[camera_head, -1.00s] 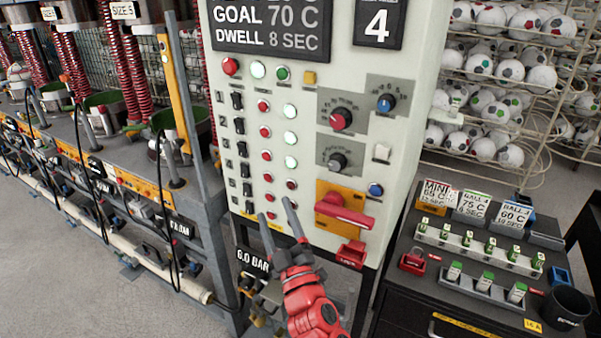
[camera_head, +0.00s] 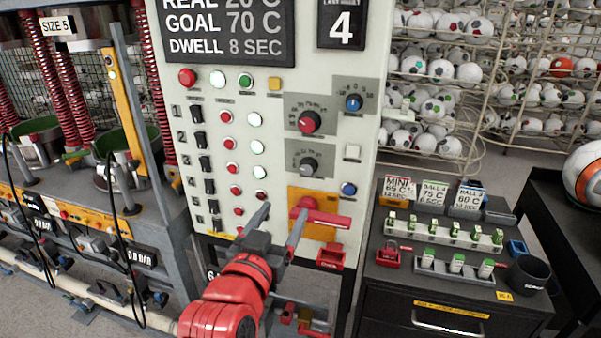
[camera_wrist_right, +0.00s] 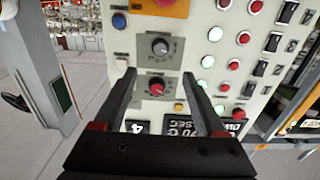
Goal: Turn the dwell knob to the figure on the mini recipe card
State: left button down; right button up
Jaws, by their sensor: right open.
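The grey knob (camera_head: 309,165), on the lower grey plate of the white panel, has a scale too small to read. The red knob (camera_head: 309,121) sits above it and the blue knob (camera_head: 353,102) is up to the right; no knob's name is legible. The display (camera_head: 228,47) reads DWELL 8 SEC. The mini recipe card (camera_head: 398,190) shows 65 C; its lower line is unclear. My right gripper (camera_head: 283,210) is open and empty, below the grey knob. In the right wrist view, the grey knob (camera_wrist_right: 160,46) and red knob (camera_wrist_right: 156,87) appear upside down between the fingers' lines.
A red handle (camera_head: 325,218) on a yellow plate sticks out close to my right fingers. A red padlock-like part (camera_head: 331,257) hangs below it. Buttons and black switches (camera_head: 204,163) fill the panel's left side. A dark cabinet (camera_head: 440,310) with cards and racks stands right.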

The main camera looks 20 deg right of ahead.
aim_at(306, 171)
jog(key=p+x, duration=0.4)
jog(key=x, duration=1)
jog(key=shift+r, duration=0.15)
jog(key=shift+w+d, duration=0.15)
jog(key=shift+w, duration=0.15)
jog(key=shift+c, duration=0.2)
grip_shut()
